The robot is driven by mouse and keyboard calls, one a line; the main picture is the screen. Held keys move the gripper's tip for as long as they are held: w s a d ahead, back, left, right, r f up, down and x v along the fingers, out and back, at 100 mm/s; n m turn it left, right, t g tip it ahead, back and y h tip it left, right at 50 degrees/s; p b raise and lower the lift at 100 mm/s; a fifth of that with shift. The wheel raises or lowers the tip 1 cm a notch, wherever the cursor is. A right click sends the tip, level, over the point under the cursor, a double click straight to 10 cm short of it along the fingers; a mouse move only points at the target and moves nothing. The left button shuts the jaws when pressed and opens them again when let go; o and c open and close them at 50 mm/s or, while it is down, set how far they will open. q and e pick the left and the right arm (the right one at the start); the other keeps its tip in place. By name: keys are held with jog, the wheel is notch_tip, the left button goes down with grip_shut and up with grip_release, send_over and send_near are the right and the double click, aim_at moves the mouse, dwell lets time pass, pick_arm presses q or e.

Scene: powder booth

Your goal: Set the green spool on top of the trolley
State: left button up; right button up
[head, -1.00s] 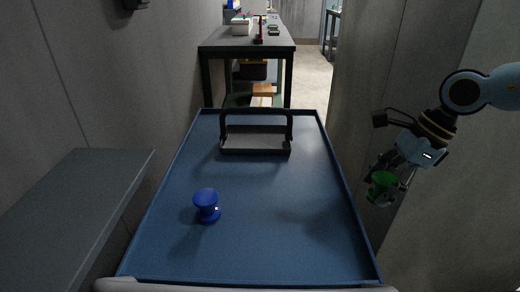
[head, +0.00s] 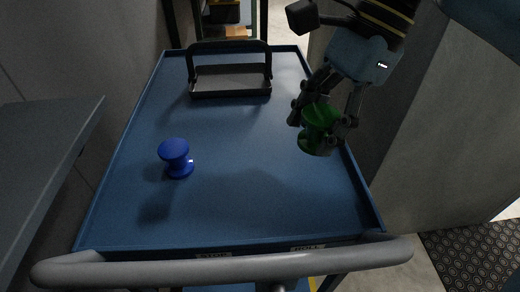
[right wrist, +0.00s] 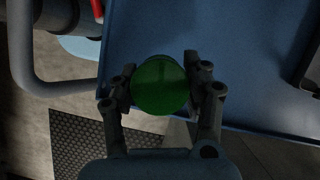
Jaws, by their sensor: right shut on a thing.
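The green spool (head: 316,136) is held between the fingers of my right gripper (head: 322,122), over the right edge of the blue trolley (head: 240,205). In the right wrist view the spool's round end (right wrist: 160,84) sits between both fingers, with the trolley top (right wrist: 240,60) beyond it. The spool appears to be above the top; the exact gap is hard to tell. A blue spool (head: 176,158) stands on the trolley top at left of centre. My left gripper is not in view.
A black-handled tray (head: 230,82) stands at the trolley's far end. A grey push handle (head: 230,268) crosses the near end. A grey shelf (head: 40,170) is at left, a wall panel (head: 430,110) at right. The trolley's middle is clear.

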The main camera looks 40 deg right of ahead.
jog(key=b, duration=0.1)
send_over(256, 166)
jog(key=d, duration=0.1)
jog(key=f, duration=0.4)
jog(key=shift+s+d+f, duration=0.2)
jog(key=shift+f, duration=0.2)
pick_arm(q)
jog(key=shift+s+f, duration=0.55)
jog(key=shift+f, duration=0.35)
pick_arm(e)
jog(key=shift+f, duration=2)
pick_arm(q)
jog(key=shift+b, duration=0.3)
pick_arm(e)
jog(key=shift+f, duration=0.15)
jog(key=o, duration=1.3)
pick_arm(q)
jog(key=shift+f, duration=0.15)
pick_arm(e)
jog(key=shift+r, duration=0.3)
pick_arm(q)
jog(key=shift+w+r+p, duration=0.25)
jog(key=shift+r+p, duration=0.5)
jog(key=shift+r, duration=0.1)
pick_arm(e)
jog(key=v, duration=1.1)
jog(key=shift+d+r, duration=0.3)
jog(key=shift+r, duration=0.05)
